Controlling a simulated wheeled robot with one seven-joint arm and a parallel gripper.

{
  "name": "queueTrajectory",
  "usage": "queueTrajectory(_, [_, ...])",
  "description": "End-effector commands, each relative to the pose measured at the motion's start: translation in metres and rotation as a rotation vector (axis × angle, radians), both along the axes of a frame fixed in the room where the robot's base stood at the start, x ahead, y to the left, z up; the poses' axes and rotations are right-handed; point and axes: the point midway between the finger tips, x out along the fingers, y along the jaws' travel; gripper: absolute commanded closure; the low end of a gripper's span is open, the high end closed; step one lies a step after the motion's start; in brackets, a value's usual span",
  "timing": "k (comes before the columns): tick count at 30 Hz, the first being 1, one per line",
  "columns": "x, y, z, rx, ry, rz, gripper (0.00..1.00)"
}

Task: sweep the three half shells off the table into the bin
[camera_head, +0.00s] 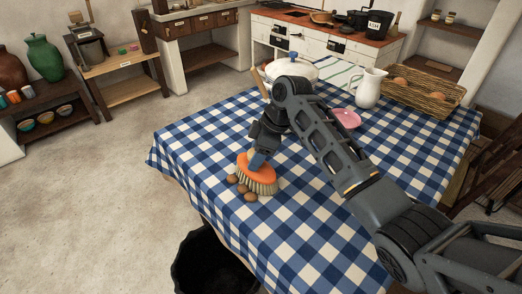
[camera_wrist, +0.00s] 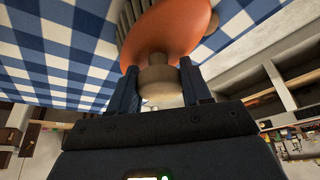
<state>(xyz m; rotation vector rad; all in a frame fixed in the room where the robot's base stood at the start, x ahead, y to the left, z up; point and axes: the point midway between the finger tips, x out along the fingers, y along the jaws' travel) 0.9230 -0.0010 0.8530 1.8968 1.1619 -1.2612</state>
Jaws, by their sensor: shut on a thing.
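My gripper (camera_head: 258,160) is shut on the brush (camera_head: 258,175), which has an orange oval head and pale bristles. The bristles rest at or just above the checked cloth near the table's front-left edge. In the wrist view the gripper (camera_wrist: 168,85) grips the brush's tan knob, with the orange head (camera_wrist: 165,30) beyond it. Three brown half shells (camera_head: 243,188) lie close together on the cloth, just left of and in front of the bristles. Whether they touch the bristles is unclear. The black bin (camera_head: 190,262) stands on the floor below the table's front edge, partly cut off.
The table (camera_head: 330,235) has a blue and white checked cloth. Toward its back stand a white lidded pot (camera_head: 298,70), a white jug (camera_head: 370,88), a pink dish (camera_head: 345,118) and a wicker tray (camera_head: 420,92).

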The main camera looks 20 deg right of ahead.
Motion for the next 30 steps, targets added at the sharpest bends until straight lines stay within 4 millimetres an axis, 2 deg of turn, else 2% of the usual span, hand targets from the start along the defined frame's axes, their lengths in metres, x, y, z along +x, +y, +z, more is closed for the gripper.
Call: queueTrajectory(30, [-0.020,0.062,0.001,0.000,0.000,0.001,0.76])
